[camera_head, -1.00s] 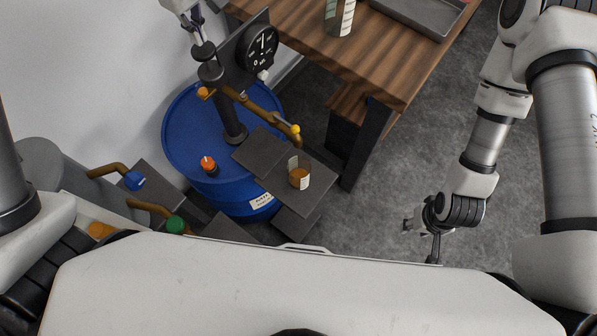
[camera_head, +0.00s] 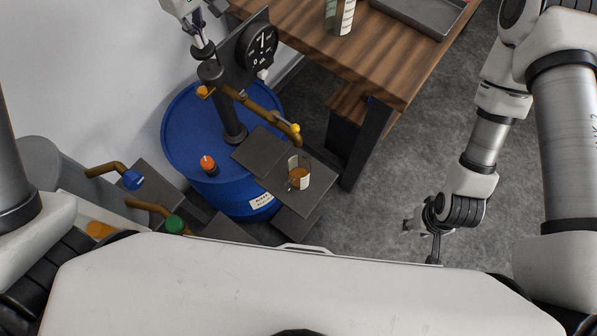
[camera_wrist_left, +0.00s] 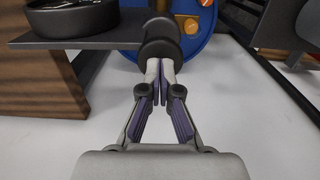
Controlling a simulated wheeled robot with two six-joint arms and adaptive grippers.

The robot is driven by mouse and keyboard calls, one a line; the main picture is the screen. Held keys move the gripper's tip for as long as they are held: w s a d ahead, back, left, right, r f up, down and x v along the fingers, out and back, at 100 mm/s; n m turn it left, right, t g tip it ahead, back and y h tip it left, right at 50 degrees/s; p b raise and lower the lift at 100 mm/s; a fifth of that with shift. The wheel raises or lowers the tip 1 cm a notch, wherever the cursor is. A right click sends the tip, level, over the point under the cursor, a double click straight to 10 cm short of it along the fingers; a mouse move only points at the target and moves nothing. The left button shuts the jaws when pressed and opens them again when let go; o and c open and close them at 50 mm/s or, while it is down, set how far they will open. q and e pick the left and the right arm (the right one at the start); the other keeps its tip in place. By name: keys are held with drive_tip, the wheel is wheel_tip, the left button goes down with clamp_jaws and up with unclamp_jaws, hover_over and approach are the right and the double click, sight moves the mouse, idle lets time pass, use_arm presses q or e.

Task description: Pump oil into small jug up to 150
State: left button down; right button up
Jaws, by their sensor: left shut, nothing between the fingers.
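The small jug (camera_head: 299,178) is clear with a pale marked strip and amber oil low inside; its level reading is too small to make out. It stands on the dark plate (camera_head: 309,204) beneath the pump's brass spout (camera_head: 264,107), with a yellow tip. The hand pump (camera_head: 232,118) rises from the blue barrel (camera_head: 180,140), with a dial (camera_head: 257,42) behind it. My left gripper (camera_head: 200,26) is shut and empty by the dark pump knob (camera_head: 205,51); in the left wrist view its fingertips (camera_wrist_left: 160,66) meet at the knob (camera_wrist_left: 160,42). My right gripper (camera_head: 423,236) hangs over the floor at right.
A wooden table (camera_head: 390,67) with a metal tray (camera_head: 425,14) and a tall marked container (camera_head: 339,17) stands behind. Brass taps with blue (camera_head: 133,180) and green (camera_head: 175,225) ends are at left. Grey floor is clear at right.

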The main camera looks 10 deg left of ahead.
sight(203, 50)
use_arm(q)
drive_tip(key=shift+s+f+b, duration=0.1)
drive_tip(key=shift+f+b, duration=0.75)
drive_tip(key=shift+f, duration=1.25)
drive_tip(key=shift+r, duration=0.1)
wheel_tip(203, 50, up, 9)
drive_tip(key=p, duration=0.8)
drive_tip(key=shift+f, duration=0.25)
drive_tip(key=shift+r, duration=0.35)
wheel_tip(203, 50, up, 11)
drive_tip(key=shift+r, duration=0.2)
